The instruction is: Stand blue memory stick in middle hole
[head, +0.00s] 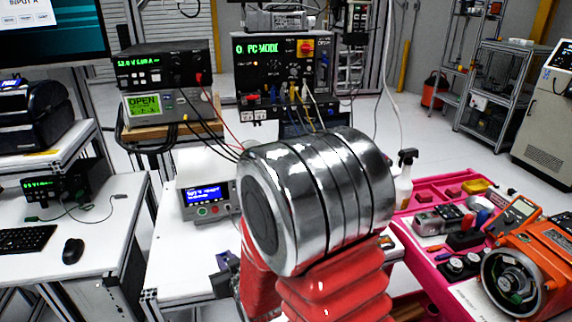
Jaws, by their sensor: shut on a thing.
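My gripper is not visible in the head view; my own silver arm joint and red bellows fill the middle and hide what lies behind them. I cannot make out the blue memory stick or the middle hole. The orange servo motor (548,262) lies at the lower right, with its round open end showing a green circuit part inside.
The pink tray (408,236) at right holds tools, small red blocks and an orange multimeter (515,213). A spray bottle (404,180) stands beside it. A blue-screened instrument (208,200) stands on the white bench left of my arm. Free floor shows at the back right.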

